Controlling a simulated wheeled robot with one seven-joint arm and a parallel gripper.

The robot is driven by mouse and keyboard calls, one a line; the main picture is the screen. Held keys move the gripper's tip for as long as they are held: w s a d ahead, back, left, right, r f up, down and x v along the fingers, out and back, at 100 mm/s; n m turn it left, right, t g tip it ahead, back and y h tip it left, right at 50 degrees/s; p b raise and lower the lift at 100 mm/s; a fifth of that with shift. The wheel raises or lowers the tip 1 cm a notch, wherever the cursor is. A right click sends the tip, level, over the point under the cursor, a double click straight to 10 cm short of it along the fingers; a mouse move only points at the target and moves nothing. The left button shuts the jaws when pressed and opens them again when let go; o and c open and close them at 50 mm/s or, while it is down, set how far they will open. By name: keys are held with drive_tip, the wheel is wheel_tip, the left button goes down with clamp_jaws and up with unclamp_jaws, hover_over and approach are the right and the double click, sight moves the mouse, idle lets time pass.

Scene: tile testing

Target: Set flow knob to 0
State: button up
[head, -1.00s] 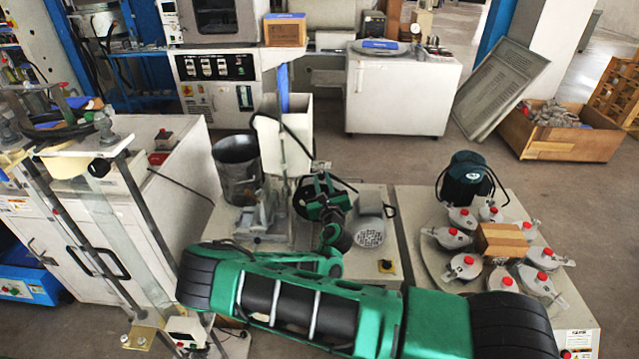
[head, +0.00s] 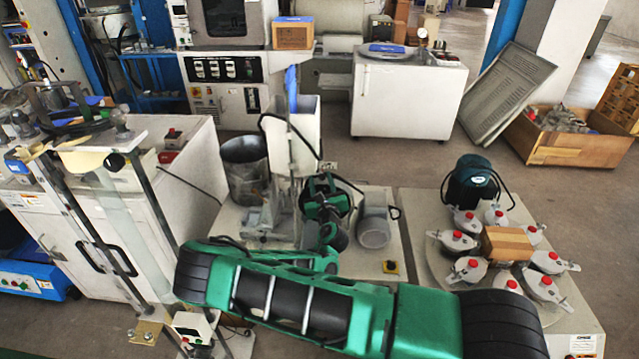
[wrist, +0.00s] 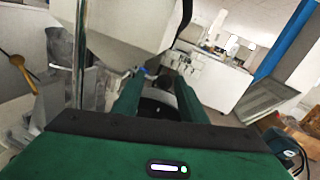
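The white hopper-like apparatus (head: 303,135) with an upright post stands on the middle bench plate. In the wrist view its white body (wrist: 130,22) fills the top left, very close. My gripper (head: 325,192) is in front of the apparatus, right of its post. In the wrist view its two green fingers stand apart, and my gripper (wrist: 160,86) is open. A small dark round piece (wrist: 165,82) shows between the fingertips. I cannot tell whether it is the flow knob or whether the fingers touch it. No scale or knob marking is readable.
A metal bucket (head: 245,172) stands left of the apparatus, and a grey metal jug (head: 373,230) right of my gripper. A glass-and-rod frame (head: 110,210) stands at left.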

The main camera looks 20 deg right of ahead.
drive_tip(key=s+a, duration=0.2)
drive_tip(key=s, duration=0.8)
drive_tip(key=shift+s+a, duration=0.15)
drive_tip(key=shift+s, duration=0.05)
drive_tip(key=s+d+r+m+g+h, duration=0.3)
drive_tip(key=d+m+h, duration=0.2)
drive_tip(key=d+m, duration=0.35)
drive_tip(key=s+d+r+m+g+h, duration=0.25)
drive_tip(key=d+r+m+h, duration=0.2)
drive_tip(key=d+m, duration=0.35)
drive_tip(key=s+d+m+g+y, duration=0.1)
drive_tip(key=s+d+m+g, duration=0.45)
drive_tip(key=s+m, duration=0.25)
drive_tip(key=s+d+m+g+y, duration=0.1)
drive_tip(key=s+d+m+g, duration=0.4)
drive_tip(key=s+m+g, duration=0.3)
drive_tip(key=s+a+r+m+y, duration=0.5)
drive_tip(key=s+a+r, duration=0.1)
drive_tip(key=s, duration=0.3)
drive_tip(key=s+a+r+m+t+y, duration=0.1)
drive_tip(key=s+a+r+m+y, duration=0.4)
drive_tip(key=s+r, duration=0.3)
drive_tip(key=shift+s+a+r+y, duration=0.25)
drive_tip(key=shift+s+a+y, duration=0.3)
drive_tip(key=shift+s, duration=0.3)
